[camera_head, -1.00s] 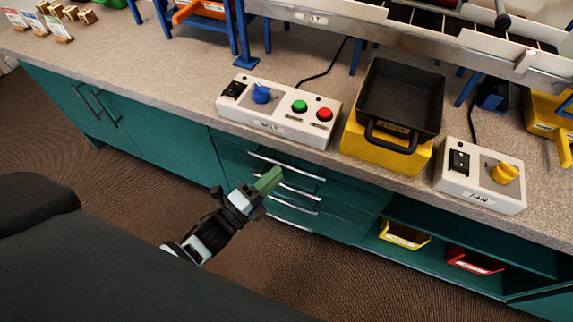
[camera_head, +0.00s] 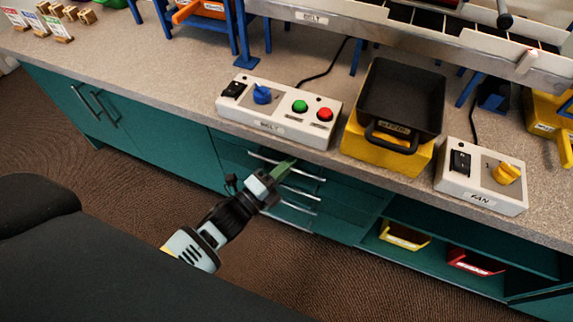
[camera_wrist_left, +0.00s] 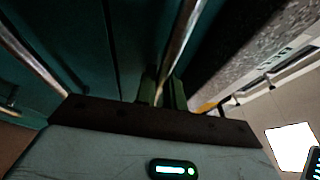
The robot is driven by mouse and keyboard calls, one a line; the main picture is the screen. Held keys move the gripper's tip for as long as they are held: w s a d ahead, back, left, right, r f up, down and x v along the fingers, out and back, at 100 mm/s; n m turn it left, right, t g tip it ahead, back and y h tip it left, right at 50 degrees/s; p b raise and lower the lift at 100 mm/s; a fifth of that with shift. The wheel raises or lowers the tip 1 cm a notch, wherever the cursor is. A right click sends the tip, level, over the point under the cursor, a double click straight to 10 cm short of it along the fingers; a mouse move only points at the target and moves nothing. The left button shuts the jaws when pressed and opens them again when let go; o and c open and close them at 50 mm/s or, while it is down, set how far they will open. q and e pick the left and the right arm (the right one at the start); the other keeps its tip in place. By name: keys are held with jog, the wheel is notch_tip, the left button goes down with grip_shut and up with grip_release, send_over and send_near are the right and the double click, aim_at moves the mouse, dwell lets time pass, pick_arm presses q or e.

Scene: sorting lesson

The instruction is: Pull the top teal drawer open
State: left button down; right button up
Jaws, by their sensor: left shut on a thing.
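The top teal drawer (camera_head: 233,150) is directly under the counter edge and looks shut, flush with the cabinet. Its silver bar handle (camera_head: 309,175) runs along its front. My left gripper (camera_head: 284,168) reaches in from the lower left, and its green fingers are shut on the middle of this handle. In the left wrist view the handle (camera_wrist_left: 182,42) passes between the two green fingers (camera_wrist_left: 162,93). The fingers hide a short part of the handle. My right gripper is not in view.
More drawer handles (camera_head: 299,208) sit close below. On the counter above are a belt switch box (camera_head: 278,112), a black tray (camera_head: 402,95) on a yellow base and a fan switch box (camera_head: 480,178). An open shelf with a yellow bin (camera_head: 404,236) is at right. The floor in front is clear.

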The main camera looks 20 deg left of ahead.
pick_arm(q)
jog(key=shift+s, duration=0.15)
jog(key=s+a+p, duration=0.1)
jog(key=s+p, duration=0.4)
jog(key=s, duration=2.6)
jog(key=shift+s, duration=0.2)
jog(key=c, duration=1.5)
grip_release()
